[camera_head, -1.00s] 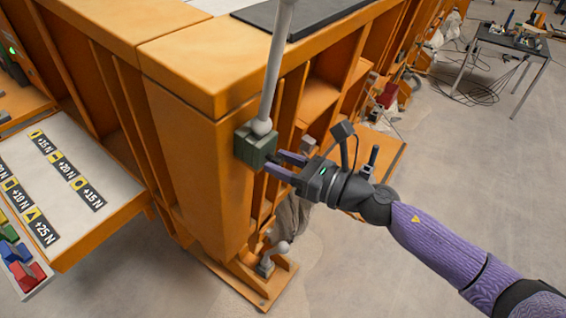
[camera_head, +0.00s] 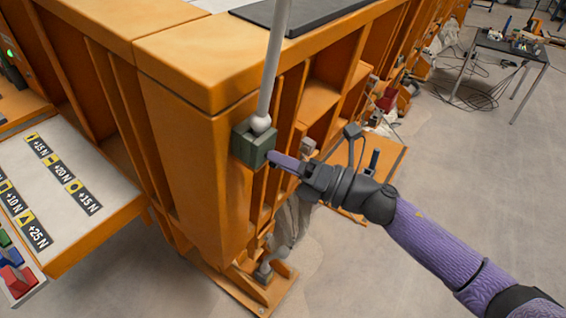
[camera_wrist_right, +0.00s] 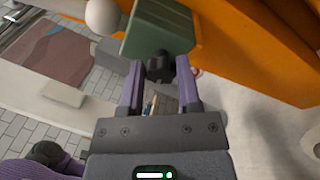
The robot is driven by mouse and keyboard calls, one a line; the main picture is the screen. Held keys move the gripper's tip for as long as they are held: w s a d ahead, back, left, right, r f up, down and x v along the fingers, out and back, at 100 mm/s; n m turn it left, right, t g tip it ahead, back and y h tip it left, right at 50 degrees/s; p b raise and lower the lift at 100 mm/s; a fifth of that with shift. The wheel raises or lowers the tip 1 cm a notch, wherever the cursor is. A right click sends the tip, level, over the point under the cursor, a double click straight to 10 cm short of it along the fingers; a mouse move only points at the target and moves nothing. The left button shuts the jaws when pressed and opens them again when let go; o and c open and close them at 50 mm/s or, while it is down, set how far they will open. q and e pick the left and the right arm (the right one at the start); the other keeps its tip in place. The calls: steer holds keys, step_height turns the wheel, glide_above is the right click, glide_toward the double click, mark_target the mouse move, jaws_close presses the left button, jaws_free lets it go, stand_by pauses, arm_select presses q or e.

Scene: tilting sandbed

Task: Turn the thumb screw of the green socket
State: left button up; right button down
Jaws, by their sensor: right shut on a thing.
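The green socket (camera_head: 243,148) is a dark green block on the corner post of the orange frame. The ball end of a grey rod (camera_head: 270,70) sits in its top. The socket also shows tilted in the right wrist view (camera_wrist_right: 158,28). Its black thumb screw (camera_wrist_right: 159,67) sticks out towards my right gripper (camera_wrist_right: 159,70), between the two purple fingers, which are shut on it. In the head view my right gripper (camera_head: 271,157) reaches the socket's right side, one finger hiding the other and the screw. My left gripper is not in view.
The orange frame (camera_head: 190,150) stands close behind the socket. A pale panel with weight labels (camera_head: 100,165) is at the left. Another small socket (camera_head: 263,273) sits low on the frame's foot. A table (camera_head: 510,47) stands far off at the right, with open floor before it.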

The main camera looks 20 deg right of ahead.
steer(key=shift+a+f+m+t+h+p, duration=0.15)
steer(key=shift+m+t+p, duration=0.4)
steer(key=shift+m, duration=2.75)
steer(key=shift+d+f+m+t+h+p, duration=0.15)
steer(key=shift+m+t, duration=0.65)
steer(key=shift+m, duration=2.5)
steer(key=shift+a+f+m+t+p, duration=0.15)
steer(key=shift+m+t+p, duration=0.4)
steer(key=shift+m, duration=2.75)
steer(key=c, duration=0.7)
jaws_free()
steer(key=o, duration=0.4)
steer(key=shift+r, duration=0.1)
steer(key=shift+c, duration=0.2)
steer(key=shift+s, duration=0.1)
